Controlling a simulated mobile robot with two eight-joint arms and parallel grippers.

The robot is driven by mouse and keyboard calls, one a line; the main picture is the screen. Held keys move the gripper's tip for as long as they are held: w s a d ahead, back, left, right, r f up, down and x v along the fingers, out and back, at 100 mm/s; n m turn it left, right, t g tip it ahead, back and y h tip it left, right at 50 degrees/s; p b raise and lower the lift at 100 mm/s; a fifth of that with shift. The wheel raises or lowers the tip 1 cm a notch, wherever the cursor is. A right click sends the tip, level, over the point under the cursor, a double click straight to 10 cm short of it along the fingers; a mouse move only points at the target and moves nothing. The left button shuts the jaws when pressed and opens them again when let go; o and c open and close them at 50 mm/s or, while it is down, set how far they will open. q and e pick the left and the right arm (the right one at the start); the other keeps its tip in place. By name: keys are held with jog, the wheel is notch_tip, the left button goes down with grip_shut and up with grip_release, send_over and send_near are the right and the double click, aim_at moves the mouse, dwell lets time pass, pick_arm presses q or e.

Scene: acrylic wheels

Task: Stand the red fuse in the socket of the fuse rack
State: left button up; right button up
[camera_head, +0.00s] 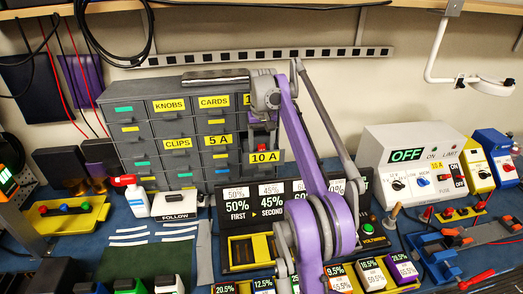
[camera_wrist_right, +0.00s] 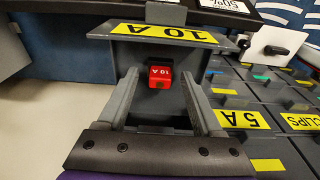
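The red fuse (camera_wrist_right: 160,77), marked 10 A, sits in the open drawer with the yellow 10 A label (camera_wrist_right: 165,33) in the right wrist view. My right gripper (camera_wrist_right: 162,80) is open, with a finger on each side of the fuse and a visible gap on both sides. In the head view the 10 A drawer (camera_head: 264,157) sticks out of the grey cabinet, and my right gripper (camera_head: 263,120) is over it. A red bit of the fuse shows there. My left gripper is not in view. I cannot clearly pick out the fuse rack or its socket.
The grey drawer cabinet (camera_head: 180,150) stands against the wall. A white supply box (camera_head: 406,150) reading OFF, with a 10 A label, stands to the right. A white bottle (camera_head: 137,201) and a yellow holder (camera_head: 70,217) are at left.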

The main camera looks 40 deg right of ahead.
grip_shut()
